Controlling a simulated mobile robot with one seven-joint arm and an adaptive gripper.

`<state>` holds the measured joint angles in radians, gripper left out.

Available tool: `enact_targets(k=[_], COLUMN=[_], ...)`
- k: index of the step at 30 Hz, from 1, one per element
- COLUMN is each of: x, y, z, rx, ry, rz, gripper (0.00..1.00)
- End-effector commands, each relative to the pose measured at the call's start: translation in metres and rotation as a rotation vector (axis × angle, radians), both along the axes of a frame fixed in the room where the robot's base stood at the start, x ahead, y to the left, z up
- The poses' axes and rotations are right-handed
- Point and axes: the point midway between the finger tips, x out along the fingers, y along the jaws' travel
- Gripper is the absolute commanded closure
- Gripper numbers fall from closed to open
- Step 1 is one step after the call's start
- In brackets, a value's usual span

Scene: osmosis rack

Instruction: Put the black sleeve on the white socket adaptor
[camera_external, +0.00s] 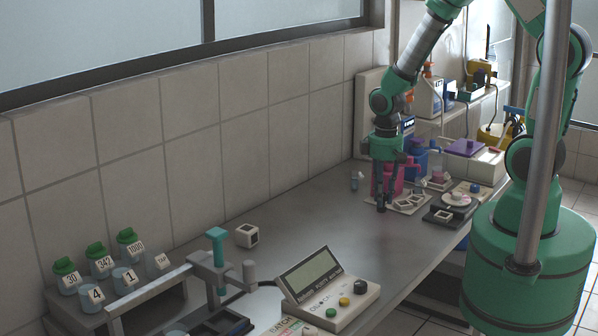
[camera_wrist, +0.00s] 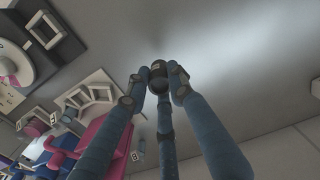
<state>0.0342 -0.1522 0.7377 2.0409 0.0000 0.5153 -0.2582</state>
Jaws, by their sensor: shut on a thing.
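My gripper (camera_external: 382,197) points down over the far part of the grey bench. In the wrist view its three blue fingers (camera_wrist: 159,82) are closed around a small dark cylinder, the black sleeve (camera_wrist: 158,71). The sleeve shows in the external view as a dark tip (camera_external: 381,208) below the fingers. I cannot tell whether it touches the bench. White pieces with square openings (camera_wrist: 98,91) lie beside the gripper on a pale plate. A white cube with a dark opening (camera_external: 247,235) stands apart near the wall. I cannot tell which is the white socket adaptor.
Pink and blue bottles (camera_external: 390,176) stand close behind my gripper. A dark scale-like device (camera_external: 442,214) is to its right. A control box with a screen (camera_external: 330,290) and green-capped jars (camera_external: 100,259) are at the front. The bench middle is clear.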

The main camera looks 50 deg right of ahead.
Motion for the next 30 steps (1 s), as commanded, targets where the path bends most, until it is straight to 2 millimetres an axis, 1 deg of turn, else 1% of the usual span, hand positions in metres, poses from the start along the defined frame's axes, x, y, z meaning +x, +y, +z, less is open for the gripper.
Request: enact_targets(k=[10, 14, 16, 20, 23, 29, 30], x=[0.003, 0.010, 0.016, 0.029, 0.041, 0.064, 0.068], y=[0.004, 0.013, 0.021, 0.041, 0.062, 0.113, 0.124], z=[0.001, 0.004, 0.006, 0.011, 0.016, 0.027, 0.029], rx=[0.000, 0.000, 0.000, 0.000, 0.001, 0.001, 0.001], ry=[0.000, -0.001, -0.002, 0.000, 0.000, 0.000, 0.000], rz=[0.000, 0.001, 0.000, -0.001, -0.003, -0.010, -0.010], gripper=[0.91, 0.91, 0.91, 0.91, 0.91, 0.91, 0.91])
